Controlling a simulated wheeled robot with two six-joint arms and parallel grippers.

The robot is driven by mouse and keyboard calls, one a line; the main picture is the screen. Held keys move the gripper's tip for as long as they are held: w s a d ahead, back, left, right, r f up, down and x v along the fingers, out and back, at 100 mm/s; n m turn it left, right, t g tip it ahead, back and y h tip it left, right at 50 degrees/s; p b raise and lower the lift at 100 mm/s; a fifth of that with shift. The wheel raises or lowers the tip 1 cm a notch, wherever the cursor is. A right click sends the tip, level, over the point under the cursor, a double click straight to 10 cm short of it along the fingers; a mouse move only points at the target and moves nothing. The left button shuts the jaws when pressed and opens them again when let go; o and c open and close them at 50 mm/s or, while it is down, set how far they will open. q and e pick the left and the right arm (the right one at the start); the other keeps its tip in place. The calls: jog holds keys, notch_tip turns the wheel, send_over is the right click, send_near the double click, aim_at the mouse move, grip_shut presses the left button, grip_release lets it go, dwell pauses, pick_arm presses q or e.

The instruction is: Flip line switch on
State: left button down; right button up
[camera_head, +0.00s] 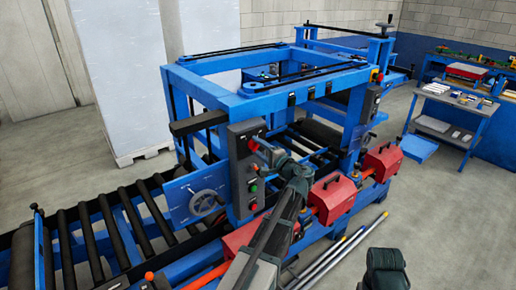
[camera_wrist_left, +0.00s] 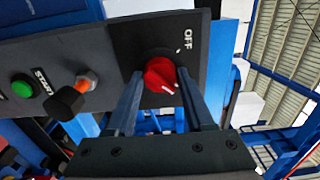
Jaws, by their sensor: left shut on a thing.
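The line switch is a round red knob (camera_wrist_left: 160,74) on a dark grey panel (camera_wrist_left: 215,28) in the left wrist view. The word OFF is printed beside it, and a white mark shows on the knob's near edge. My left gripper (camera_wrist_left: 160,80) has one finger on each side of the knob and is shut on it. In the head view my left gripper (camera_head: 262,148) reaches the upper part of the grey control box (camera_head: 238,160) on the blue machine, partly covering the switch.
A green button (camera_wrist_left: 22,89) and a black-and-orange lever (camera_wrist_left: 75,96) sit left of the knob. A blue machine frame (camera_head: 225,100), a handwheel (camera_head: 203,203) and red boxes (camera_head: 333,196) surround the box. Conveyor rollers (camera_head: 90,235) lie left; open floor is right.

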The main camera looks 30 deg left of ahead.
pick_arm(q)
jog(key=shift+c, duration=1.4)
grip_release()
jog(key=v, duration=1.4)
jog(key=shift+f, duration=0.1)
jog(key=s+d+f+n+g+h+b, duration=0.15)
jog(key=s+d+f+h+b, duration=0.25)
jog(key=f, duration=0.7)
jog(key=s+d+f+g+h+b, duration=0.25)
jog(key=s+d+f+b, duration=0.2)
jog(key=f, duration=0.65)
jog(key=s+d+f+g+h+b, duration=0.3)
jog(key=s+d+f+h+b, duration=0.3)
jog(key=s+d+f+h, duration=0.3)
jog(key=s+d+f, duration=0.4)
jog(key=d+f, duration=0.1)
jog(key=d, duration=0.1)
jog(key=shift+d+m, duration=0.2)
jog(key=shift+m, duration=0.15)
